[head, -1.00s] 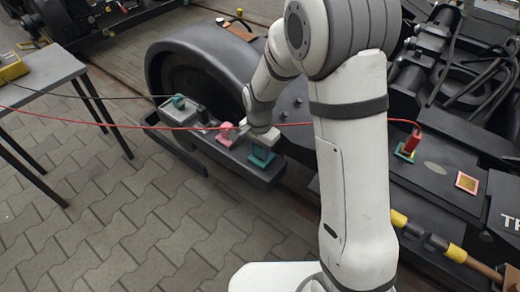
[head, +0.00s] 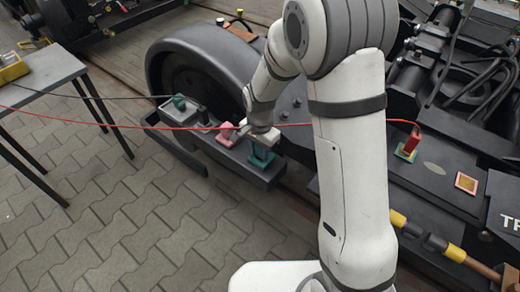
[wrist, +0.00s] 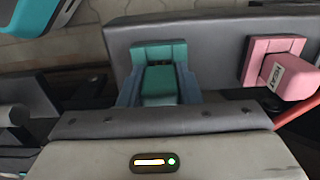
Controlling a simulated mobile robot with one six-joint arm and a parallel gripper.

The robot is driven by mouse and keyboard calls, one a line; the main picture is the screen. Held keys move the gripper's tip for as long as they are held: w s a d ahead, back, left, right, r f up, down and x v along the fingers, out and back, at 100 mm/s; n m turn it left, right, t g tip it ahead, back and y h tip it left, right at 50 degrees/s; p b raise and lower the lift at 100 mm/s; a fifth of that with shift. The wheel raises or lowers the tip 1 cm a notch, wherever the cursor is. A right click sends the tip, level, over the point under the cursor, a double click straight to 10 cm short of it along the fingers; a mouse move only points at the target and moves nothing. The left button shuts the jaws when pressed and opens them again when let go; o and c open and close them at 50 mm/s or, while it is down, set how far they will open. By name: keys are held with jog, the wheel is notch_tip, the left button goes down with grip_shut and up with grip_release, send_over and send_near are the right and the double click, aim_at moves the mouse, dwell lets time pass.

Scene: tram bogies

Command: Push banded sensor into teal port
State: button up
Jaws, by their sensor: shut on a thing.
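My gripper (wrist: 159,95) reaches down over the front of the dark grey box in the wrist view. Its two blue-grey fingers are shut on a teal block (wrist: 159,86), which I take for the banded sensor; no band shows on it. A teal port frame (wrist: 160,51) stands right behind the block, against the box. The block overlaps the frame in the picture, and I cannot tell how deep it sits. In the head view my gripper (head: 262,140) is above the teal port (head: 261,157), and the fingertips are hidden.
A pink plug marked HEAT (wrist: 290,76) sits close on the right in the wrist view. Another teal plug (head: 179,102) with a black cable is on the same box. A red cable (head: 100,120) crosses to a red plug (head: 411,143). A table (head: 50,70) stands left over open paving.

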jog(key=shift+f+b, duration=0.35)
jog(key=shift+f, duration=0.15)
dwell(0.3)
jog(key=shift+s+f, duration=0.15)
jog(key=shift+f, duration=0.15)
jog(key=shift+s+f+b, duration=0.1)
jog(key=shift+f+b, duration=0.2)
jog(key=shift+b, duration=0.1)
jog(key=o, duration=1)
jog(key=shift+d+f, duration=0.1)
jog(key=shift+d, duration=0.05)
jog(key=r+p, duration=0.1)
jog(key=r, duration=0.2)
jog(key=r+p, duration=0.1)
jog(key=r, duration=0.2)
jog(key=r+p, duration=0.2)
jog(key=r, duration=0.1)
jog(key=shift+w+a+r, duration=0.2)
jog(key=shift+w+a, duration=0.05)
jog(key=shift+a, duration=0.1)
